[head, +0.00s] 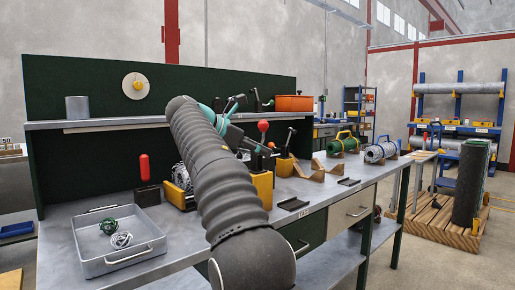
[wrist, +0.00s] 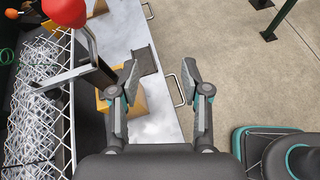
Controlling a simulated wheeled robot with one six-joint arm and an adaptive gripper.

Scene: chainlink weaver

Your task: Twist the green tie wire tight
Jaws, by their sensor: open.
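A green wire loop (wrist: 7,56) shows at the far left edge of the wrist view, partly cut off; I cannot tell whether it is the tie wire or how tightly it is twisted. Beside it a bundle of pale chainlink mesh (wrist: 32,105) fills the left side, with a red ball-topped lever (wrist: 65,11) above. My gripper (wrist: 160,76) is open and empty, its fingers apart over the bench edge, to the right of the mesh. In the head view the mesh bundle (head: 181,177) is mostly hidden behind my arm.
A grey tray (head: 123,259) with green and pale wire coils stands at the bench's front left. A red-handled clamp (head: 145,169) stands behind it.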

